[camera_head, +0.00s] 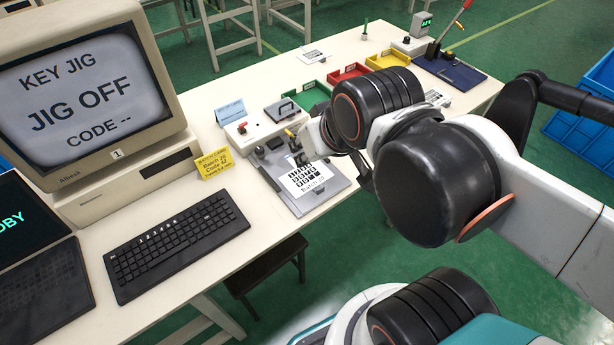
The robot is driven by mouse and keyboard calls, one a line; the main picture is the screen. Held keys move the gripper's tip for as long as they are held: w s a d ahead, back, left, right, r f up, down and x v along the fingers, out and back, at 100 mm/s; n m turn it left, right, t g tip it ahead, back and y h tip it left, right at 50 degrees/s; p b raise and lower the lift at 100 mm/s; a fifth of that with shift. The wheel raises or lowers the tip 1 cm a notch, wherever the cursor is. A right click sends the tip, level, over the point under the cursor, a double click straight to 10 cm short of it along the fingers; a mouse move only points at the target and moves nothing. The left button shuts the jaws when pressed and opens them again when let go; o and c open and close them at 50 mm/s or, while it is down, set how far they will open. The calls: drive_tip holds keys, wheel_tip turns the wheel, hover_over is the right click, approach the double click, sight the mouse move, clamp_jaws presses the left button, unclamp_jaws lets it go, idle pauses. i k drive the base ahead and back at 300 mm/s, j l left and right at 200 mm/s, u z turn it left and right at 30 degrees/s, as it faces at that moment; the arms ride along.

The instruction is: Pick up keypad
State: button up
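A white keypad film (306,179) with a black key pattern and "Batch 22" printed on it shows over the grey plate of a jig (335,193). I cannot tell whether it lies on the plate or is slightly above it. My gripper (300,157) is at the film's far edge, mostly hidden by my own wrist. Its fingertips are too small and covered to tell whether they are open or shut, or touching the film.
A monitor (80,90) reading "JIG OFF" and a black keyboard (176,245) stand at left. A yellow batch card (213,163) is beside the jig. Green (312,96), red (347,73) and yellow (388,59) trays line the back. Blue crates (585,130) stand at right.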

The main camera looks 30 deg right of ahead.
sight(298, 182)
drive_tip(key=l+u, duration=0.25)
drive_tip(key=l, duration=0.15)
drive_tip(key=k+l+u, duration=0.1)
drive_tip(key=l+u, duration=0.15)
drive_tip(key=l, duration=0.15)
drive_tip(key=k+l+u, duration=0.2)
drive_tip(key=l, duration=0.2)
drive_tip(key=l+u, duration=0.25)
drive_tip(key=l, duration=0.1)
